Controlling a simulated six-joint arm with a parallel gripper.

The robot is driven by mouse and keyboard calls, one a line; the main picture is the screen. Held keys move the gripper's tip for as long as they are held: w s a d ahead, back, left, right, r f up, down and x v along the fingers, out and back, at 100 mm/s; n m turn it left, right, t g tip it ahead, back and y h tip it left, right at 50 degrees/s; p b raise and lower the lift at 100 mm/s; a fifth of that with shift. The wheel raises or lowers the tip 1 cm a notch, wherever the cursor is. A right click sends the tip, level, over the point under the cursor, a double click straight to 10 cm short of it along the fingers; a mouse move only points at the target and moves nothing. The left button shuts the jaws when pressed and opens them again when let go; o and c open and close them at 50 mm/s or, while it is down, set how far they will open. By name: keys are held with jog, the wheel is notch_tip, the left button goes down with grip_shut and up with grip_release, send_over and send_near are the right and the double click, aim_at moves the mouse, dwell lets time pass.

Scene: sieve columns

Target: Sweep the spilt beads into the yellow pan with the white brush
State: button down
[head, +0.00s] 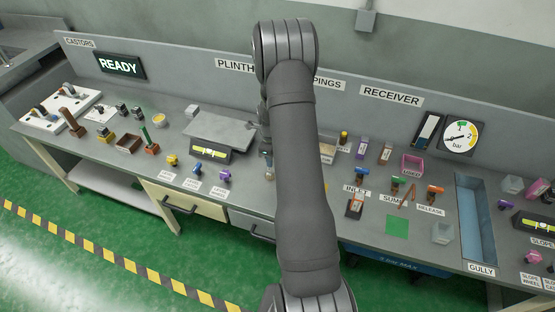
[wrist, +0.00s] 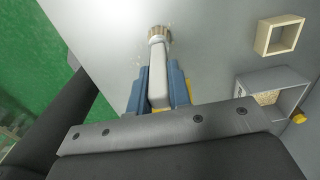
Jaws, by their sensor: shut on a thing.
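My gripper (wrist: 159,68) has blue fingers, shut on the pale handle of the white brush (wrist: 157,82) in the wrist view. The brush's tan bristles (wrist: 159,34) point away from my gripper, over the grey bench top. A few faint specks show by the bristles; they may be spilt beads, but are too small to be sure. I cannot make out the yellow pan with certainty. Yellow patches show beside the handle, between the fingers, and I cannot tell what they belong to. In the head view my arm hides the gripper and the middle of the bench.
In the wrist view, a cream open square box (wrist: 278,36) and a grey box with grainy contents (wrist: 272,92) stand at right, near a yellow knob (wrist: 299,118). In the head view, a blue gully (head: 477,222) lies at right.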

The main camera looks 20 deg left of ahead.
jog(key=shift+s+d, duration=0.8)
jog(key=shift+d, duration=1.6)
jog(key=shift+s+a, duration=1.55)
jog(key=shift+a, duration=2.4)
jog(key=shift+d, duration=3.85)
notch_tip(320, 180, up, 8)
jog(key=shift+w, duration=0.1)
